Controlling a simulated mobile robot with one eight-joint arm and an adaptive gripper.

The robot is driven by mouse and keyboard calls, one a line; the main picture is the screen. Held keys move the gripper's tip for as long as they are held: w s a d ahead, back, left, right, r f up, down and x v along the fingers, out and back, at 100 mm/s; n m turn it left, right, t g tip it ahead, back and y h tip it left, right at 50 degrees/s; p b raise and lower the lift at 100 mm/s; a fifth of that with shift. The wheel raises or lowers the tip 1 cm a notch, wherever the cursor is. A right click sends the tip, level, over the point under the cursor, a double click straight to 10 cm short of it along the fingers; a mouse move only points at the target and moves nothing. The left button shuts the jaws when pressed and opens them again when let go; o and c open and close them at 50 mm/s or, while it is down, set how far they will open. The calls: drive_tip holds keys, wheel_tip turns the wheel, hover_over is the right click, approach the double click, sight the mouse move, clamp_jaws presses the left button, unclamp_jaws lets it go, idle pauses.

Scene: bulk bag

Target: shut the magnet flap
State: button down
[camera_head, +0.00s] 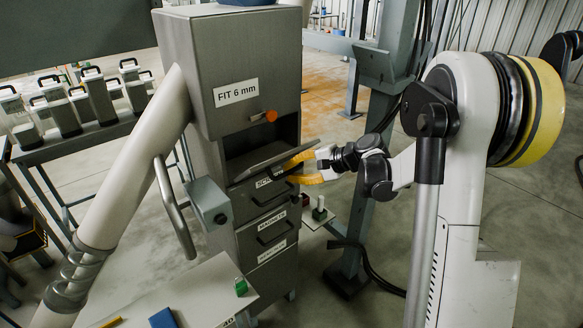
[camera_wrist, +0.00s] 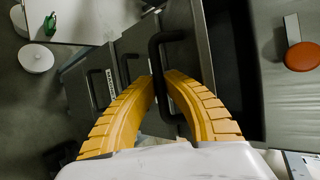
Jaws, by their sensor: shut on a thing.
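The grey cabinet (camera_head: 235,75) has a dark opening below its upper box. A grey flap (camera_head: 272,152) stands tilted outward at that opening, not flush. A partly hidden label starting with "SC" (camera_head: 268,181) is below it. My gripper (camera_head: 290,170) is at the right end of this flap, its two yellow fingers curved toward the front. The fingers hide part of the handle. The "MAGNETS" label (camera_head: 272,218) is on the lower front.
An orange knob (camera_head: 271,116) sticks out above the opening. A grey post (camera_head: 385,110) stands close behind my gripper. A light table (camera_head: 205,290) with a green item (camera_head: 240,287) is in front. A bench with handled containers (camera_head: 62,115) is at left.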

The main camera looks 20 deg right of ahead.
sight(292, 152)
drive_tip(key=r+g+p, duration=0.1)
drive_tip(key=w+r+g+h+p, duration=0.1)
drive_tip(key=p, duration=0.1)
drive_tip(key=r+g+p, duration=0.1)
drive_tip(key=r, duration=0.1)
drive_tip(key=shift+w+a+r+m, duration=0.1)
drive_tip(key=shift+w+a+m, duration=0.25)
drive_tip(key=shift+w+m, duration=0.05)
drive_tip(key=shift+w+a+r+g+h+p, duration=0.2)
drive_tip(key=shift+w+r+g+h+p, duration=0.5)
drive_tip(key=shift+g+p, duration=0.4)
drive_tip(key=shift+w+a+r+m+g+h+p, duration=0.25)
drive_tip(key=shift+w+r+m+g+p, duration=0.2)
drive_tip(key=shift+w+g+p, duration=0.3)
drive_tip(key=c, duration=1.8)
unclamp_jaws()
drive_tip(key=shift+o, duration=0.2)
